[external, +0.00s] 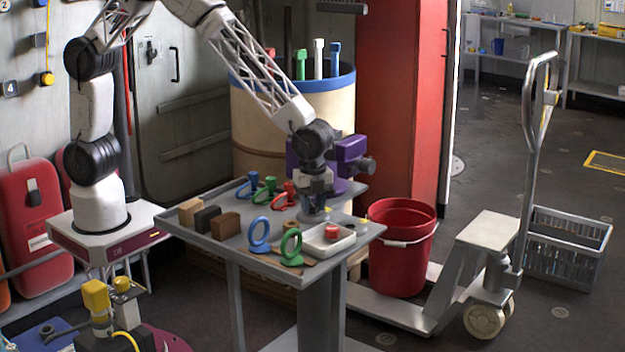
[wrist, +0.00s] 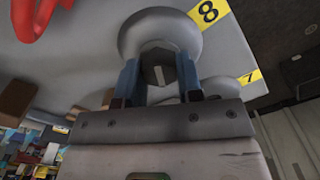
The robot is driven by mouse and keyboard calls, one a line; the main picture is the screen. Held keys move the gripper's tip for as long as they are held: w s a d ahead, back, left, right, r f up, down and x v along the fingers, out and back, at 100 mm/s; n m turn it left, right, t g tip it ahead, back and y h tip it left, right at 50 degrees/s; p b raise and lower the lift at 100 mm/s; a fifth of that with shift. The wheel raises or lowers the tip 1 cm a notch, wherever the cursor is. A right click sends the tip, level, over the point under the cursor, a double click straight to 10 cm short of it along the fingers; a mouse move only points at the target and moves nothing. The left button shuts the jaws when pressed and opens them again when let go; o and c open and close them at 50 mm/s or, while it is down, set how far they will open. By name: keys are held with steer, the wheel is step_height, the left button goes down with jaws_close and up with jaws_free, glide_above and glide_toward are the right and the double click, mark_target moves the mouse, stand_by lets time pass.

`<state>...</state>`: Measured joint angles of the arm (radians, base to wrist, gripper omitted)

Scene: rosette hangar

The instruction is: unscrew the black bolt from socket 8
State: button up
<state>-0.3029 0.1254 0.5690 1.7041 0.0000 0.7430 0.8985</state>
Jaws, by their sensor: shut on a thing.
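In the wrist view the black bolt (wrist: 157,66) sits in the round grey socket 8 (wrist: 190,38), beside the yellow label 8 (wrist: 208,10). My gripper (wrist: 162,82) has its two blue-grey fingers on either side of the bolt's dark head and is shut on it. In the external view my gripper (external: 315,192) points down over the grey table (external: 218,255), at socket 8 (external: 313,215). The bolt is hidden there by my gripper. How far the bolt is screwed in cannot be told.
A blue ring (external: 259,235) and a green ring (external: 291,248) stand near the front edge. A white tray (external: 326,241) holding a red piece lies close to my gripper. Several blocks sit at the left. Socket 7 (wrist: 225,87) is next to socket 8. A red bucket (external: 402,245) stands beyond the table.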

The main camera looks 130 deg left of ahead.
steer(key=shift+n, duration=2.1)
steer(key=shift+n, duration=0.7)
steer(key=n, duration=0.5)
steer(key=shift+r+n, duration=0.1)
steer(key=shift+n, duration=1.6)
steer(key=shift+n, duration=1.1)
steer(key=n, duration=0.6)
steer(key=shift+n, duration=0.8)
